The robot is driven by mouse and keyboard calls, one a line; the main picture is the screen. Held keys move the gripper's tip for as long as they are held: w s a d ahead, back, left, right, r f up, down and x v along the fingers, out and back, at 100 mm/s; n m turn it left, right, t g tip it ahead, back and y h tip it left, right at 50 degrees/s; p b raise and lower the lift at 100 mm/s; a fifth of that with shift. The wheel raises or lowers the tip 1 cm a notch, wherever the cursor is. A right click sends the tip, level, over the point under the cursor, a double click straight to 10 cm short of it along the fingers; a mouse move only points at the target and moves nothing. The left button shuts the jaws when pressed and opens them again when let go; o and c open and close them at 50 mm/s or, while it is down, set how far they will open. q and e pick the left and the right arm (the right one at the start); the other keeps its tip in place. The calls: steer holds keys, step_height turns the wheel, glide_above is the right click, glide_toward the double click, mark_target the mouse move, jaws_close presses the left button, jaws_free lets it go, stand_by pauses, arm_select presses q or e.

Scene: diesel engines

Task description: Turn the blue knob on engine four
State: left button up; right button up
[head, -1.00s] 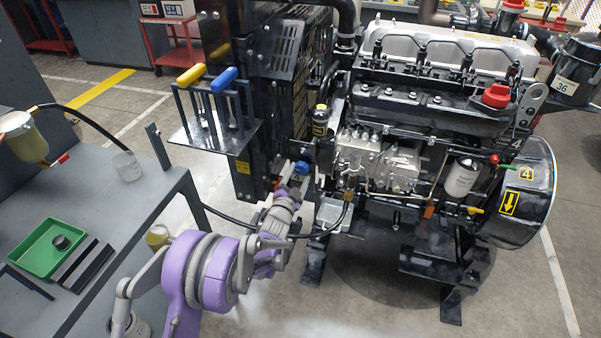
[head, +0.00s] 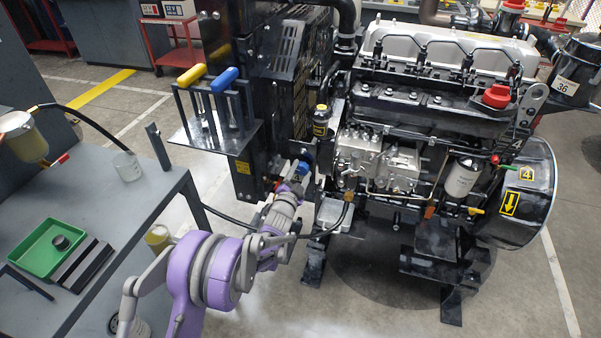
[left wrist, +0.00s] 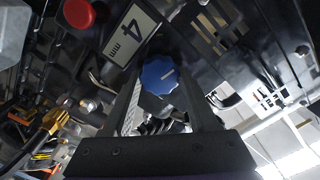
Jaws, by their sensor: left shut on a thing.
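The blue knob (head: 301,166) is on the black panel side, left of the engine (head: 440,110), in the head view. The engine's round black housing carries a yellow label with a 4. My left gripper (head: 297,177) reaches up to the knob from below. In the left wrist view the blue knob (left wrist: 159,74), with a pale line on its face, sits between the two dark fingers of my left gripper (left wrist: 163,88). The gripper is shut on it. The fingers hide the knob's sides. My right gripper is not in view.
A grey bench (head: 95,190) with a green tray (head: 50,248) and a beaker stands at the left. Blue and yellow lever handles (head: 224,79) rise above a small shelf. A black hose crosses by my arm.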

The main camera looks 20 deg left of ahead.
arm_select(q)
steer(key=n+b, duration=0.1)
steer(key=n, duration=0.2)
steer(key=shift+f+n+b, duration=0.1)
steer(key=shift+n+b, duration=0.2)
steer(key=shift+b, duration=0.05)
steer(key=n+b, duration=0.1)
steer(key=n, duration=0.2)
steer(key=shift+n, duration=0.3)
steer(key=n+b, duration=0.1)
steer(key=n, duration=0.3)
steer(key=shift+a+n+b, duration=0.1)
steer(key=shift+n+b, duration=0.55)
steer(key=shift+n, duration=1.55)
steer(key=o, duration=1.1)
